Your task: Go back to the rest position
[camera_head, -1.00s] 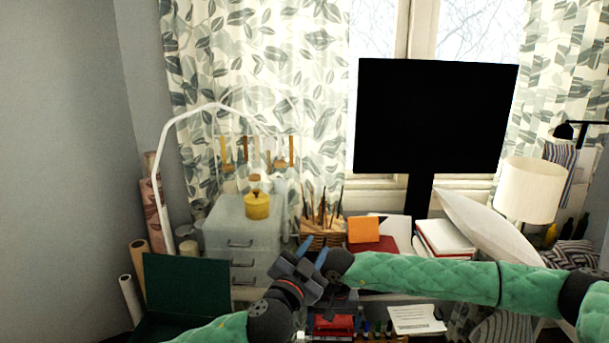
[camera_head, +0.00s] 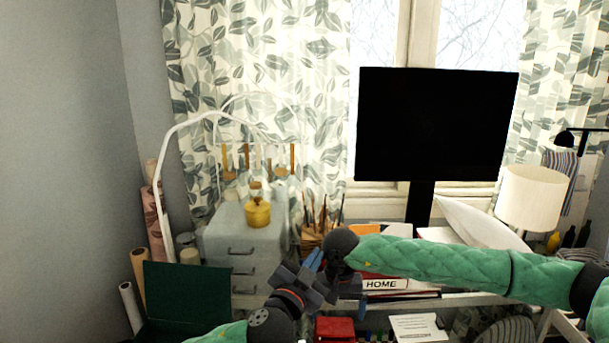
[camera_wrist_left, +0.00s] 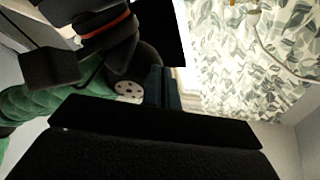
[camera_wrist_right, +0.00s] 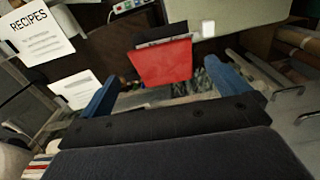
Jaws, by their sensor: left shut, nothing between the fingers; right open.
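My left gripper (camera_head: 313,260) is at the lower middle of the head view, blue fingertips pointing up and right, close beside my right wrist. Its fingers are together and empty, and they also show in the left wrist view (camera_wrist_left: 159,86). My right gripper (camera_head: 346,290) hangs below my right wrist in the head view, partly hidden by dark parts. In the right wrist view its blue fingers (camera_wrist_right: 165,88) are spread wide with nothing held. My right arm lies almost level across the lower right.
A desk carries a monitor (camera_head: 435,125), a lamp (camera_head: 530,197) and books (camera_head: 385,284) behind my right arm. A grey drawer cabinet (camera_head: 245,236) with a yellow pot (camera_head: 257,212) stands left. A red item (camera_wrist_right: 164,62) lies beyond my right fingers.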

